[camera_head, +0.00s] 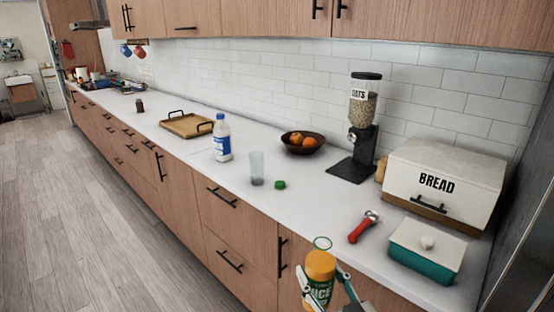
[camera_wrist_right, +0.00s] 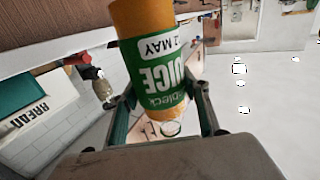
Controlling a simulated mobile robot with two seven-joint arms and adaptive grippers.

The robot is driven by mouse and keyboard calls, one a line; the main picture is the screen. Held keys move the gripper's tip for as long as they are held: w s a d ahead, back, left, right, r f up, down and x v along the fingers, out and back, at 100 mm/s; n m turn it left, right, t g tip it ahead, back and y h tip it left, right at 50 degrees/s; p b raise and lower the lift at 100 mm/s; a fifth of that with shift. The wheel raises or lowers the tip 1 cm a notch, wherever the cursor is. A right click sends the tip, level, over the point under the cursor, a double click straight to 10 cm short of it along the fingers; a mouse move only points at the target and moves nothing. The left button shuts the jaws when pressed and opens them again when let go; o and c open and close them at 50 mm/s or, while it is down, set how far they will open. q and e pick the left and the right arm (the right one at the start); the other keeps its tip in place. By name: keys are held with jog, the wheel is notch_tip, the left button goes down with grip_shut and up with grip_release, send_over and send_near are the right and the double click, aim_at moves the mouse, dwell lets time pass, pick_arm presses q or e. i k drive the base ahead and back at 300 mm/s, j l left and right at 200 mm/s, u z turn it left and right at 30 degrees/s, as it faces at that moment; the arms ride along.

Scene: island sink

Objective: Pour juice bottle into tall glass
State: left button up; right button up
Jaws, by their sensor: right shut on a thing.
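The juice bottle (camera_head: 319,266) is orange with a green and white label, and its clear neck shows at the top. My right gripper (camera_head: 325,287) is shut on it and holds it roughly upright at the bottom of the head view, in front of the counter's drawers. The bottle also fills the middle of the right wrist view (camera_wrist_right: 158,70), between the gripper's fingers (camera_wrist_right: 165,110). The tall glass (camera_head: 257,168) is clear, looks empty and stands upright on the counter, farther back and left of the bottle. My left gripper is not in view.
A green cap (camera_head: 280,185) lies right of the glass. A white-and-blue bottle (camera_head: 222,140) stands behind it. A red-handled tool (camera_head: 362,228), a teal butter dish (camera_head: 426,251), a bread box (camera_head: 443,178), an oats dispenser (camera_head: 360,130) and a fruit bowl (camera_head: 303,143) occupy the counter (camera_head: 305,212).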

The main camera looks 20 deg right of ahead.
aim_at(256, 158)
jog(key=i+j+z, duration=0.1)
jog(key=z, duration=0.85)
jog(key=i+j+z, duration=0.1)
jog(key=j+z, duration=0.15)
jog(key=i+j+z, duration=0.2)
jog(key=j+z, duration=0.3)
jog(key=j, duration=0.3)
jog(key=j+z, duration=0.3)
jog(key=j, duration=0.35)
jog(key=j+z, duration=0.1)
jog(key=j, duration=1.25)
